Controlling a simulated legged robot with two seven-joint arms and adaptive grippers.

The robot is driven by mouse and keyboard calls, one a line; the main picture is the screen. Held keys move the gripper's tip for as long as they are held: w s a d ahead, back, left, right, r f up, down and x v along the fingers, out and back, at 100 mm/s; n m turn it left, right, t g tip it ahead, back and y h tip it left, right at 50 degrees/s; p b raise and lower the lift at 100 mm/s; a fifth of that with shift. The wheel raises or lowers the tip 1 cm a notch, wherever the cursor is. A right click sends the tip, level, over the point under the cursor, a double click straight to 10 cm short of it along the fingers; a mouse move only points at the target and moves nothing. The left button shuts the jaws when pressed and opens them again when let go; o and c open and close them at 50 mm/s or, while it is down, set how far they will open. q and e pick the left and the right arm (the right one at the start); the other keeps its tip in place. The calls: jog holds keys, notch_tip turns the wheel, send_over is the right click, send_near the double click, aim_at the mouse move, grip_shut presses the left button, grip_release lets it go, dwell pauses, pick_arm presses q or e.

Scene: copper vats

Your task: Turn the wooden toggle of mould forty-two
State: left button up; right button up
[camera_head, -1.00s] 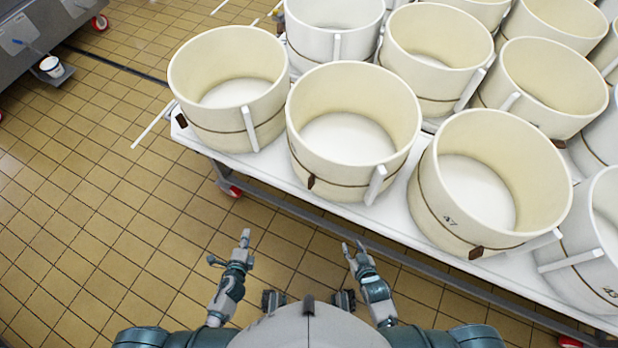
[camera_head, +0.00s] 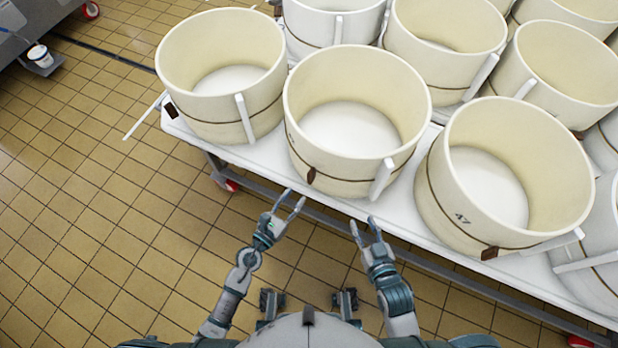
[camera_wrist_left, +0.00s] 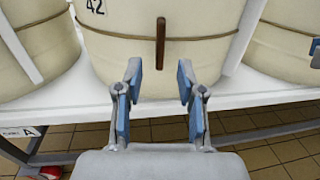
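Mould forty-two is the cream round tub (camera_head: 330,168) at the middle of the table's front edge; its number 42 (camera_wrist_left: 95,5) shows in the left wrist view. Its brown wooden toggle (camera_head: 311,175) stands upright on the front wall, across a thin brown cord. The toggle (camera_wrist_left: 160,43) is centred ahead of my left gripper in the left wrist view. My left gripper (camera_head: 295,197) is open and empty, its fingertips below and short of the toggle. In the wrist view my left gripper (camera_wrist_left: 160,75) has its fingers spread either side. My right gripper (camera_head: 363,220) is open and empty, in front of the table edge.
The white table (camera_head: 265,150) carries several similar moulds. One mould (camera_head: 215,105) stands to the left and mould 47 (camera_head: 440,185) to the right, each with a brown toggle. A white bar (camera_head: 382,178) is on mould forty-two's right side. Tiled floor (camera_head: 110,230) is clear at left.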

aim_at(308, 179)
pick_arm(q)
jog(key=x, duration=0.8)
jog(key=shift+w+d+f, duration=0.1)
jog(key=shift+w+d, duration=0.15)
grip_shut()
